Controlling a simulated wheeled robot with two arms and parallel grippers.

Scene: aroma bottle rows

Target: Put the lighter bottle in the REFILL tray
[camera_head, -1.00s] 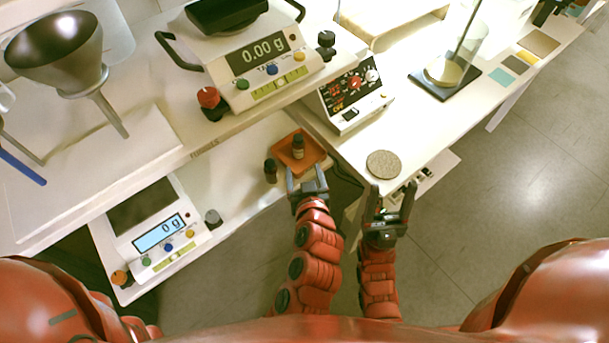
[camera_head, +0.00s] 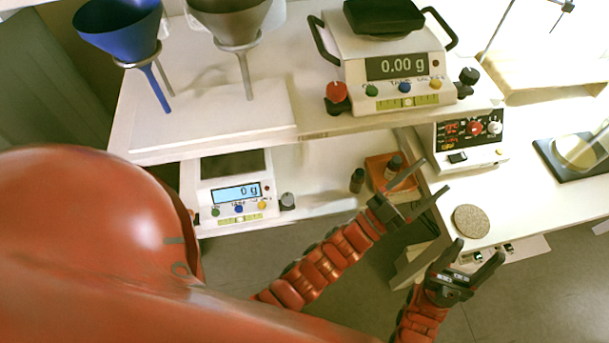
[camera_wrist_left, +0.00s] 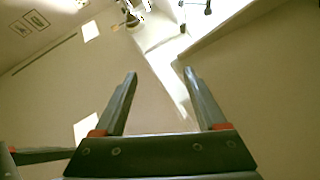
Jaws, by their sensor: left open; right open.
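A small dark bottle (camera_head: 357,180) stands on the lower white shelf, just left of an orange tray (camera_head: 374,163). A second dark bottle (camera_head: 394,166) stands in that tray; I see no readable label on the tray. Which bottle is lighter cannot be told by sight. My left gripper (camera_head: 431,177) is open and empty, pointing up and right, in front of the tray's right side in the picture. In the left wrist view its fingers (camera_wrist_left: 160,75) are apart with nothing between them. My right gripper (camera_head: 478,252) is open and empty, below a round cork mat (camera_head: 472,221).
A scale (camera_head: 240,209) reading 0 g stands on the lower shelf at left. A larger scale (camera_head: 400,68) reading 0.00 g stands on the upper shelf, beside blue and grey funnels (camera_head: 116,28). A hotplate-like device (camera_head: 470,138) sits on the right table.

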